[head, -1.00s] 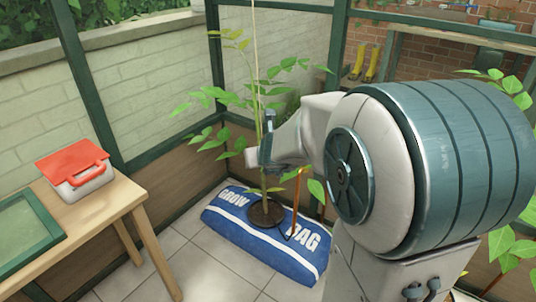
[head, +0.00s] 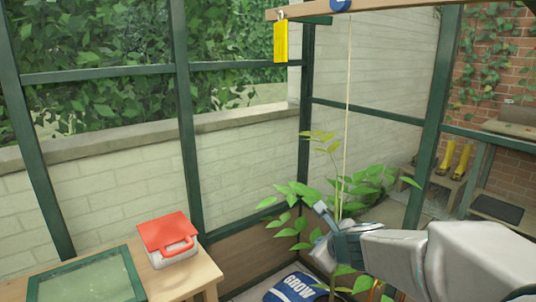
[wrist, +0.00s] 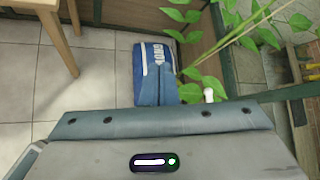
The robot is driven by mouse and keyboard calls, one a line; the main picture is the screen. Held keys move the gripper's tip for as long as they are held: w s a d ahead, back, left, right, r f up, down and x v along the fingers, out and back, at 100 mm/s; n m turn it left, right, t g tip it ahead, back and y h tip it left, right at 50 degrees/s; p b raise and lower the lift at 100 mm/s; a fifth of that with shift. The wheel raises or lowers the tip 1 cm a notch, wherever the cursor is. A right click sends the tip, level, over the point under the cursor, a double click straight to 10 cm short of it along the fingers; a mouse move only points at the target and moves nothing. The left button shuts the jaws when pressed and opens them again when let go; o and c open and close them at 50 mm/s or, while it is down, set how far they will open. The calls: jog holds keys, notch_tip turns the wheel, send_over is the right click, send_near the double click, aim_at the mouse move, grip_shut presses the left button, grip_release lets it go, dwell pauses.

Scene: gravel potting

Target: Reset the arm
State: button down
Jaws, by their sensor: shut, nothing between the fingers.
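My gripper (head: 323,228) is in front of the tall green plant (head: 335,185) in the head view, shut and empty. Its tip overlaps the leaves in the picture; I cannot tell whether it touches them. The plant climbs along a pale string (head: 347,110). The blue grow bag (head: 296,289) shows only partly at the bottom edge. In the wrist view, the bag (wrist: 147,75) lies on the floor beyond the gripper's housing, with leafy stems at the upper right.
A wooden table (head: 207,277) at lower left holds a red-lidded white box (head: 167,238) and a green-framed panel (head: 85,280). A yellow card (head: 281,41) hangs from a wooden beam above. Green posts and pale brick walls stand behind. Yellow boots (head: 455,160) are at right.

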jog(key=s+a+r+n+g+y+p, duration=0.2)
jog(key=s+a+r+n+g+p, duration=0.2)
jog(key=s+r+n+p, duration=1)
jog(key=s+d+r+n+g+h+p, duration=0.3)
jog(key=s+r+n+p, duration=0.4)
jog(key=n, duration=0.5)
jog(key=shift+s+d+g+h+p, duration=0.25)
jog(key=shift+d+h+p, duration=0.45)
jog(key=shift+d+p, duration=0.4)
jog(key=shift+d, duration=0.1)
